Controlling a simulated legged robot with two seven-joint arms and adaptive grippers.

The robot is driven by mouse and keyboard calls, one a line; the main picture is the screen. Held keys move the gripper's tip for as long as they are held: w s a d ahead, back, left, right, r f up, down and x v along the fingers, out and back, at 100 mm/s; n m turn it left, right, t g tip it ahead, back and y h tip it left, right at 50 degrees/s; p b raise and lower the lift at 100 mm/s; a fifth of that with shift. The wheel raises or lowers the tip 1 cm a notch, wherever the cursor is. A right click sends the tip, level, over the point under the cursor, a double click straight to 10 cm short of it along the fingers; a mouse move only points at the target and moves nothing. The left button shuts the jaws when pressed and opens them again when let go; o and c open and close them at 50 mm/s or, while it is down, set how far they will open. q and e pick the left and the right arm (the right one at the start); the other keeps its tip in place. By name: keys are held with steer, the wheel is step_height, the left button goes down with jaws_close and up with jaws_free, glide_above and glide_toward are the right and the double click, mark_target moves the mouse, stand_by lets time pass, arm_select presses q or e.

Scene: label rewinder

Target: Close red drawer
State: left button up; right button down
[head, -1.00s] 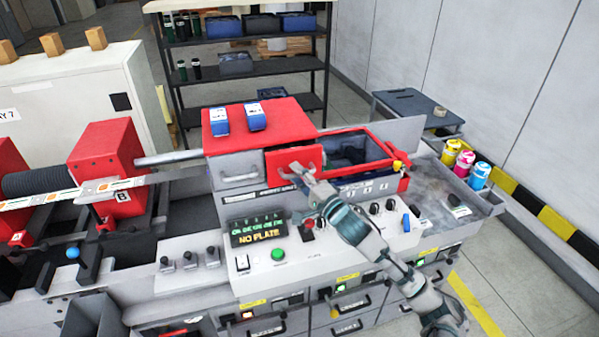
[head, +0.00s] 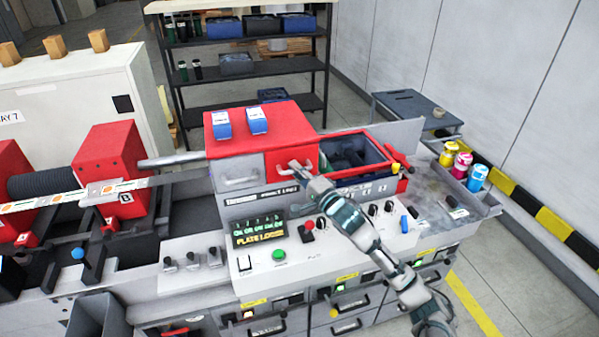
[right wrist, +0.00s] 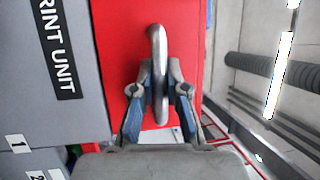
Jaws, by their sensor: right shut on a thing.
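The red drawer front (head: 285,162) is in the grey and red print unit, below the red top cover, in the head view. It looks about level with the grey face beside it, though I cannot tell whether a small gap is left. In the right wrist view the red front (right wrist: 115,60) fills the middle. My right gripper (head: 299,169) reaches it from the lower right. In the wrist view its two fingers (right wrist: 159,100) are closed around the curved grey handle (right wrist: 158,52). My left gripper is not in view.
A red-rimmed open bin with dark blue contents (head: 352,150) is just right of the drawer. Below is a control panel with a lit display (head: 258,233), a green button (head: 279,255) and a red knob (head: 308,226). Ink bottles (head: 462,165) stand at the right.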

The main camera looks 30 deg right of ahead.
steer(key=shift+w+f, duration=0.15)
steer(key=c, duration=1.2)
jaws_free()
steer(key=shift+w, duration=0.2)
steer(key=v, duration=1.2)
